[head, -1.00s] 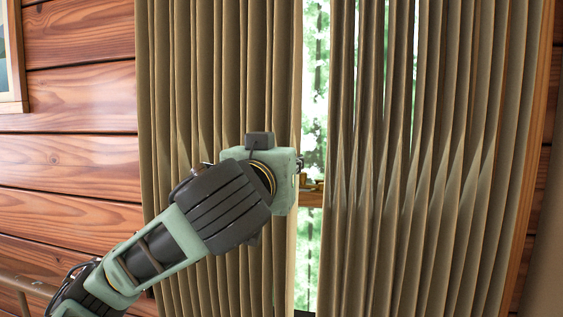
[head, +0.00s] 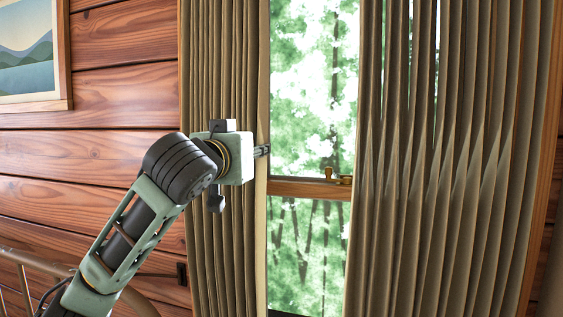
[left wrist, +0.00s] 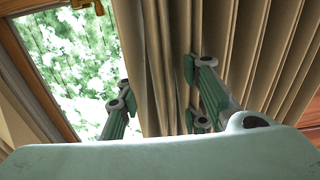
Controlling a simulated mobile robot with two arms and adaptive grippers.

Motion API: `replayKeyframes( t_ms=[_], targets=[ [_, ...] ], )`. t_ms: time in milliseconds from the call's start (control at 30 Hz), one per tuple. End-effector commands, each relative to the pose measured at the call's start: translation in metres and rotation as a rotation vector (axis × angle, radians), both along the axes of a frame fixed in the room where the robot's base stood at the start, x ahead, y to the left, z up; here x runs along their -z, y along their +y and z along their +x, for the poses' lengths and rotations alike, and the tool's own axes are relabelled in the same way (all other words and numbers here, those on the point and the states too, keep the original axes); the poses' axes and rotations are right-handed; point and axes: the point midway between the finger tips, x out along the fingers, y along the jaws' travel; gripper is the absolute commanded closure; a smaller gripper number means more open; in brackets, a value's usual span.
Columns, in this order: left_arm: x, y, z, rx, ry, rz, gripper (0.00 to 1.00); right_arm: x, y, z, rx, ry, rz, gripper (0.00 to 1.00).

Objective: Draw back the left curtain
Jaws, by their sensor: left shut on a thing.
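The left curtain (head: 222,80) is brown and pleated, and hangs bunched in narrow folds at the left of the window. My left gripper (head: 264,151) is at its inner edge, about mid-height, shut on that edge. Its fingertips are mostly hidden behind the wrist in the head view. In the left wrist view the left curtain (left wrist: 155,60) passes between the two fingers of the left gripper (left wrist: 155,95). The right curtain (head: 450,120) hangs in wider folds over the right part of the window. My right gripper is not in view.
The window (head: 310,90) shows trees between the curtains, with a wooden rail and brass latch (head: 338,179). A framed picture (head: 30,55) hangs on the plank wall (head: 125,95) at left. A metal rail (head: 40,258) stands at the lower left.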

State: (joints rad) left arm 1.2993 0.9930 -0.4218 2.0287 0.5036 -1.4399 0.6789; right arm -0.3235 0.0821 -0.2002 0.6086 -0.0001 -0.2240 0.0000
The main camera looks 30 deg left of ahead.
Motion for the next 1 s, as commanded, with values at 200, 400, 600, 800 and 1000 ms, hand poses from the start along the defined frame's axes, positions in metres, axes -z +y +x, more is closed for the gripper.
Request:
replayKeyframes(
  t_ms=[200,400,600,800,1000],
  targets=[
    [0.003,0.045,-0.012,0.0,0.0,-0.004,1.0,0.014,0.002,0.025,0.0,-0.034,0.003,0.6],
    [0.001,0.064,-0.017,0.003,0.0,-0.003,1.0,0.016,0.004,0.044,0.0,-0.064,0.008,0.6],
    [0.0,0.068,-0.018,0.004,-0.001,-0.003,1.0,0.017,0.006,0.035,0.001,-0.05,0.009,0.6],
    [0.0,0.068,-0.018,0.004,-0.001,-0.003,1.0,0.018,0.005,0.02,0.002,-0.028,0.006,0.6],
    [0.0,0.068,-0.018,0.004,-0.001,-0.003,0.52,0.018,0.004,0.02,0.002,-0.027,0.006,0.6]
  ],
)
